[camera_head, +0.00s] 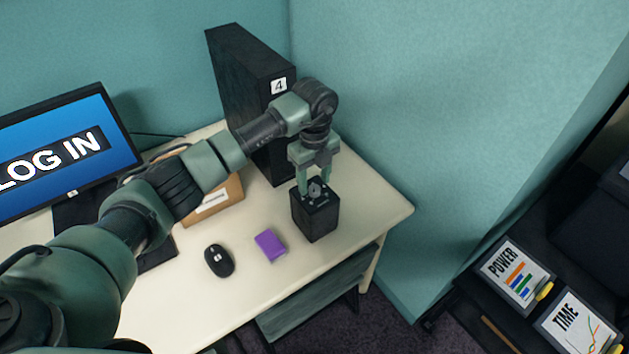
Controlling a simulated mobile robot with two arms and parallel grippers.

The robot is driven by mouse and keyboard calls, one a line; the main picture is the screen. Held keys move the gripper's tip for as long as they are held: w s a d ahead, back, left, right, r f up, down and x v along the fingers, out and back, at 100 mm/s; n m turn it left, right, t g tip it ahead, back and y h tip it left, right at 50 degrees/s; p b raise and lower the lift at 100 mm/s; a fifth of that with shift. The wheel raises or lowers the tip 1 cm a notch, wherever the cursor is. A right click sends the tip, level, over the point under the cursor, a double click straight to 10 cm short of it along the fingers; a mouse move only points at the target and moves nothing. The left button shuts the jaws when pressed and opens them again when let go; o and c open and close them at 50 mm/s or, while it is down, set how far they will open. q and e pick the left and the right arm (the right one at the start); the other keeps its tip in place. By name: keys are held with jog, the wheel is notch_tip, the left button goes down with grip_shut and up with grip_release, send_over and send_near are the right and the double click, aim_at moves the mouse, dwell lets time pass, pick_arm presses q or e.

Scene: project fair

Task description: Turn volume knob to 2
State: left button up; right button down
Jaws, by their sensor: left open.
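The volume knob (314,189) sits on top of a small black box (316,217) near the right end of the desk. Its markings are too small to read. My left gripper (315,187) points down right over the box, with its two green fingers on either side of the knob. The fingers are open; I cannot tell whether they touch the knob. My right gripper does not show.
The pale desk (255,301) also holds a monitor (60,145) reading "LOG IN", a black mouse (219,261), a purple block (270,245) and a brown box (213,206). A tall black tower (240,90) marked 4 stands behind my gripper. Teal walls close off the back and right.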

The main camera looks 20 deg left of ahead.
pick_arm(q)
jog(key=shift+f, duration=1)
grip_shut()
